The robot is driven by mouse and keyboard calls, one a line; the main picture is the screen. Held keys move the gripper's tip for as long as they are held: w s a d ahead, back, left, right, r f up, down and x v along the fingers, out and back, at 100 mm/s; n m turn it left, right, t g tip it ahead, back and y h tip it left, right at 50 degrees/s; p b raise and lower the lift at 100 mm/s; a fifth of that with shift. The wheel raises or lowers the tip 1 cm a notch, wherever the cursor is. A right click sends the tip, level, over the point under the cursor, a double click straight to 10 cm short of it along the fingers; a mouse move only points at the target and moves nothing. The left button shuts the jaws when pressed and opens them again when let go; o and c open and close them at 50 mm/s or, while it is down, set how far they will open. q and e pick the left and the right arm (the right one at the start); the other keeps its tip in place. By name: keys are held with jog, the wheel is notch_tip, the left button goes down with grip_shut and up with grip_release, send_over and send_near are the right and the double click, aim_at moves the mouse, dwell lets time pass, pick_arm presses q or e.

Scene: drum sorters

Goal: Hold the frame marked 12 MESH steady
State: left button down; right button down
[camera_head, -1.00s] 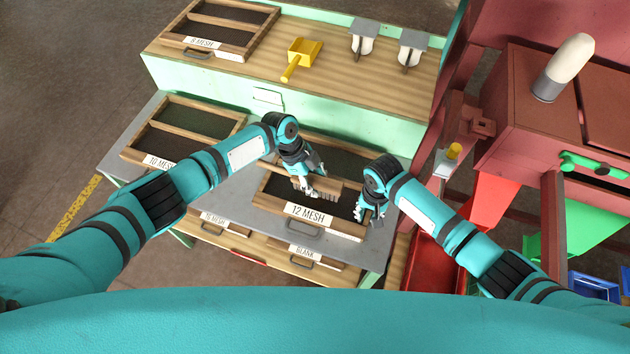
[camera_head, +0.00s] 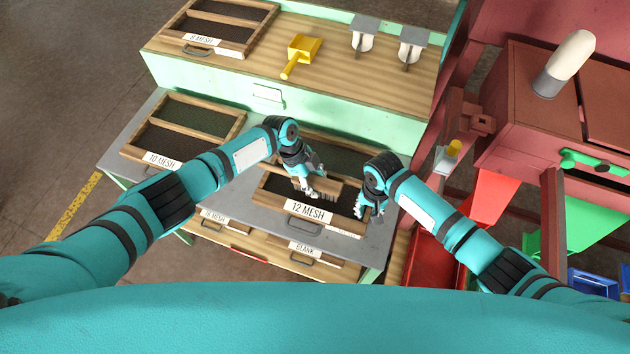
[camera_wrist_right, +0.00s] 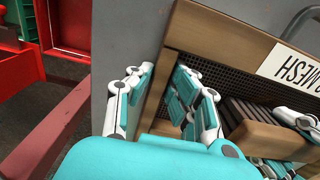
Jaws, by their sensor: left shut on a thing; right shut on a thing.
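The wooden frame marked 12 MESH (camera_head: 309,211) lies flat on the grey bench, its label facing me. It also shows in the right wrist view (camera_wrist_right: 222,38), with dark mesh inside its rails. My right gripper (camera_head: 369,207) is at its right side; in the right wrist view my right gripper (camera_wrist_right: 158,100) has its fingers on both sides of the side rail, shut on it. My left gripper (camera_head: 309,190) is shut on a wooden brush (camera_head: 325,187) over the mesh, bristles toward the label. The brush also shows in the right wrist view (camera_wrist_right: 262,138). My left wrist partly hides the frame's far part.
The 10 MESH frame (camera_head: 163,160) lies left on the grey bench (camera_head: 245,213). The raised shelf behind holds the 8 MESH frame (camera_head: 202,40), a yellow scoop (camera_head: 302,50) and two grey-white items. Drawers or frames, one marked BLANK (camera_head: 305,250), sit below. Red machinery (camera_head: 540,120) stands right.

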pick_arm(q)
jog(key=shift+w+f, duration=0.1)
jog(key=shift+f, duration=0.25)
jog(key=shift+w+d+r, duration=0.1)
jog(key=shift+w+d, duration=0.15)
jog(key=shift+w, duration=0.35)
jog(key=shift+w+d, duration=0.2)
jog(key=shift+w, duration=0.35)
jog(key=shift+s+a, duration=0.3)
jog(key=shift+s, duration=0.5)
jog(key=shift+s+a, duration=0.25)
jog(key=shift+s, duration=0.6)
jog(key=shift+s+a, duration=0.3)
jog(key=shift+s, duration=0.5)
jog(key=shift+w, duration=0.1)
jog(key=shift+w+d, duration=0.3)
jog(key=shift+w, duration=0.5)
jog(key=shift+w+d, duration=0.25)
jog(key=shift+w, duration=0.5)
jog(key=shift+w+d, duration=0.3)
jog(key=shift+w, duration=0.5)
jog(key=shift+s+a+r, duration=0.1)
jog(key=shift+s+a, duration=0.15)
jog(key=shift+s, duration=0.55)
jog(key=shift+s+a+f, duration=0.1)
jog(key=shift+s+a, duration=0.2)
jog(key=shift+s, duration=0.55)
jog(key=shift+s+a+r, duration=0.1)
jog(key=shift+s+a, duration=0.15)
jog(key=shift+s, duration=0.55)
